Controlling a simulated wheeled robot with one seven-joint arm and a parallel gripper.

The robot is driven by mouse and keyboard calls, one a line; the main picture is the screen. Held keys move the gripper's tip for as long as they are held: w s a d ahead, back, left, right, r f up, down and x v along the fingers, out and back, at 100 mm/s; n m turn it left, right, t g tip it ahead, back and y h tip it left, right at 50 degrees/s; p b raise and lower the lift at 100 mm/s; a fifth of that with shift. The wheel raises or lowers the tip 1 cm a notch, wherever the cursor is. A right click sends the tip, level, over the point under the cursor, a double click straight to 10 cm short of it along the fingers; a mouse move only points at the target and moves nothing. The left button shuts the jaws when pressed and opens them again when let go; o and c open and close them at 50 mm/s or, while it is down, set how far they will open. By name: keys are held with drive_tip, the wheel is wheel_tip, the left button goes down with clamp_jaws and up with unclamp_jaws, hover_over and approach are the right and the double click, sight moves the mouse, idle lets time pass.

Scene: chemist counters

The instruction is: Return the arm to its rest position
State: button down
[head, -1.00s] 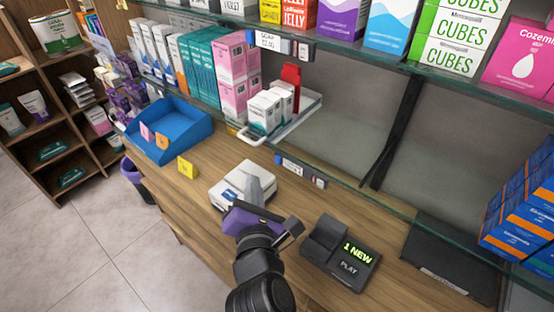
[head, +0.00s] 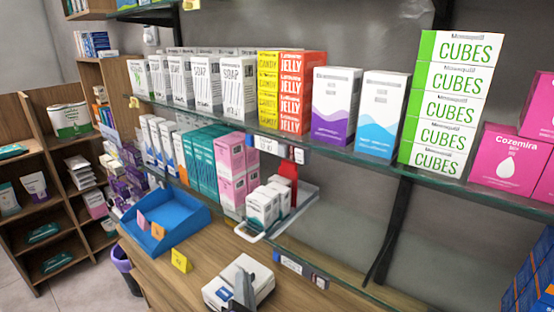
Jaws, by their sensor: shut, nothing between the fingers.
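Only the grey tip of my gripper (head: 244,291) shows, at the bottom edge of the head view. It looks shut and empty, pointing up in the picture in front of a white device (head: 262,272) on the wooden counter. I cannot tell whether it touches the device. The rest of my arm is out of view below.
A blue tray (head: 182,214) and a yellow marker (head: 181,261) stand on the counter (head: 165,275) to the left. A white tray (head: 300,204) holds small boxes and a red item. A glass shelf (head: 345,160) with boxes crosses above.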

drive_tip(key=s+d+f+m+h+b, duration=0.1)
drive_tip(key=s+d+f+m, duration=0.2)
drive_tip(key=s+d+m, duration=0.6)
drive_tip(key=s+d+f+m+g+h+b, duration=0.1)
drive_tip(key=s+d+f+m, duration=0.2)
drive_tip(key=s+d+m, duration=0.5)
drive_tip(key=s+d+f+m+h+b, duration=0.1)
drive_tip(key=s+d+f+m, duration=0.2)
drive_tip(key=s+d+m, duration=0.6)
drive_tip(key=s+m, duration=0.2)
drive_tip(key=s, duration=0.9)
drive_tip(key=shift+s+d+f+g, duration=0.3)
drive_tip(key=shift+s+g, duration=0.1)
